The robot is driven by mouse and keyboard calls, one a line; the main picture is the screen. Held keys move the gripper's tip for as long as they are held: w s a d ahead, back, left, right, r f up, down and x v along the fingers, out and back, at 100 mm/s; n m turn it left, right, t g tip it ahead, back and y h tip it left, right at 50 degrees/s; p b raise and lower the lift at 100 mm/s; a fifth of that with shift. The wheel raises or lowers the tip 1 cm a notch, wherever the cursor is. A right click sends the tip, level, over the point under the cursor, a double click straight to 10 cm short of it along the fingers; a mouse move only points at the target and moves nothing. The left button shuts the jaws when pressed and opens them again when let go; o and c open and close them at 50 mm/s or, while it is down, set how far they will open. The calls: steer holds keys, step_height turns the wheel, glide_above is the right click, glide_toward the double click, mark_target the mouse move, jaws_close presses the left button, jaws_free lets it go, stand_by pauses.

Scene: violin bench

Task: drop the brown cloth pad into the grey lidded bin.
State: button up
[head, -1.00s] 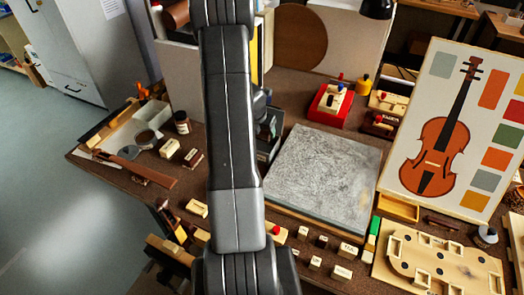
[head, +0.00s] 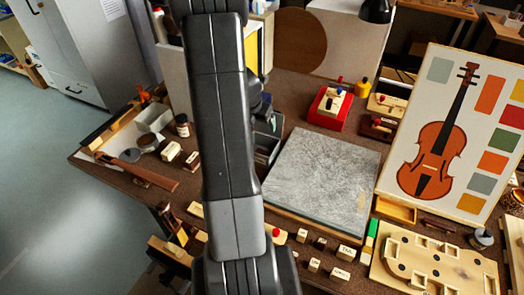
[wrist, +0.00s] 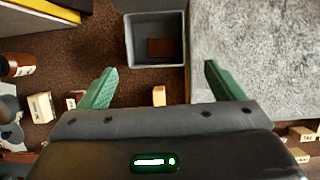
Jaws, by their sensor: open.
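The grey bin (wrist: 130,42) is an open-topped square box at the top middle of the wrist view, and no lid covers its mouth there. A brown rectangular piece that looks like the cloth pad (wrist: 160,47) lies flat inside on the bin's floor. In the head view the bin (head: 268,150) shows partly, just right of my arm and beside the grey slab. My gripper (wrist: 162,80) is open and empty, its green fingers spread wide. In the wrist picture the bin lies beyond the gap between the fingertips. My arm hides part of the bin in the head view.
A large grey slab (head: 320,175) lies right of the bin. Small labelled blocks (head: 314,265) stand along the front. A small dark bottle (head: 182,124) and light blocks (head: 170,151) stand left of my arm. A violin board (head: 470,130) leans at the right.

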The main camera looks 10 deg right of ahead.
steer(key=shift+v, duration=2.2)
steer(key=shift+f, duration=0.1)
steer(key=w+p+x, duration=0.1)
steer(key=x, duration=1)
steer(key=shift+d+r, duration=0.3)
steer(key=shift+d, duration=0.05)
steer(key=shift+f, duration=0.15)
